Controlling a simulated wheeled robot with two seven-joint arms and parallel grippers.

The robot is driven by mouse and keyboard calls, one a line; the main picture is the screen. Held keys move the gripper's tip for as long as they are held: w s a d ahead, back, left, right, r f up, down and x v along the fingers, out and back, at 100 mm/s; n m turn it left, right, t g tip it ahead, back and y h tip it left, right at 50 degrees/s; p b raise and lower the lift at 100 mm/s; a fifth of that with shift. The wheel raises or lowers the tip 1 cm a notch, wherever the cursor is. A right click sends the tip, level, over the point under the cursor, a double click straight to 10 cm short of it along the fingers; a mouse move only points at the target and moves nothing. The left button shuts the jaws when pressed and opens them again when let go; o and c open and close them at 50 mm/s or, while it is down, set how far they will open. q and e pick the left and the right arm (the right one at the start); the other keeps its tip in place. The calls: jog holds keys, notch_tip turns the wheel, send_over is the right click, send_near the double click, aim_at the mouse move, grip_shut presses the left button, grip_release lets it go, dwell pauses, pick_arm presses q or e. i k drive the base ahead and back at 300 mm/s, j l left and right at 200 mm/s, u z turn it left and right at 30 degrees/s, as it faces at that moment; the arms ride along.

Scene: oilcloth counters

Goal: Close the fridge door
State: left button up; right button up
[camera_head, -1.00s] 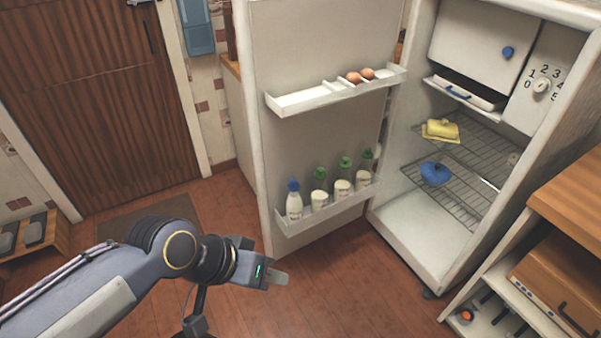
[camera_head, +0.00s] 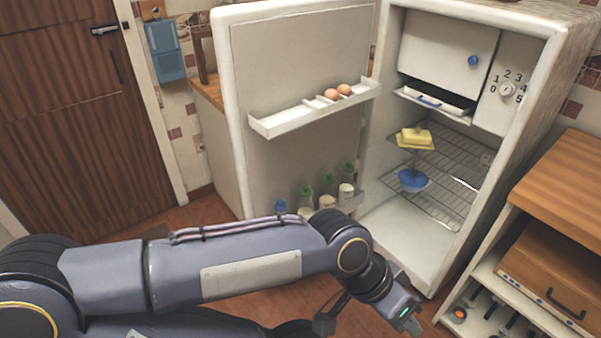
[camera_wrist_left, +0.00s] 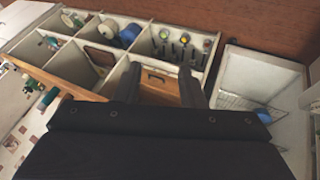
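The white fridge door (camera_head: 290,60) stands wide open on the left of the fridge body (camera_head: 545,50). Its upper shelf (camera_head: 310,118) holds two eggs, and its lower shelf holds several bottles and jars, partly hidden by my left arm. My left gripper (camera_head: 408,318) is low in front of the fridge opening, to the right of the door's inner face and apart from it. In the left wrist view its fingers (camera_wrist_left: 160,88) are spread with nothing between them. The fridge interior (camera_wrist_left: 255,80) shows at the right there. My right gripper is not in view.
Inside the fridge, a yellow butter dish (camera_head: 415,140) and a blue bowl (camera_head: 413,180) sit on wire shelves. A wooden-topped cabinet (camera_head: 565,190) stands close on the right. A brown door (camera_head: 70,120) is at the left. Some red floor shows below the fridge door.

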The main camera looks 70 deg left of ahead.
aim_at(277, 61)
jog(key=k+j, duration=0.1)
jog(key=j, duration=0.5)
jog(key=k+j, duration=0.1)
jog(key=j, duration=0.5)
jog(key=k+j, duration=0.15)
jog(key=j, duration=0.45)
jog(key=k+j, duration=0.1)
jog(key=j, duration=0.5)
jog(key=k+j, duration=0.1)
jog(key=j, duration=0.5)
jog(key=k+j, duration=0.1)
jog(key=j, duration=0.5)
jog(key=k+j, duration=0.1)
jog(key=j, duration=0.5)
jog(key=k+j, duration=0.15)
jog(key=j, duration=0.45)
jog(key=i+j+u, duration=0.1)
jog(key=u, duration=0.35)
jog(key=j, duration=0.15)
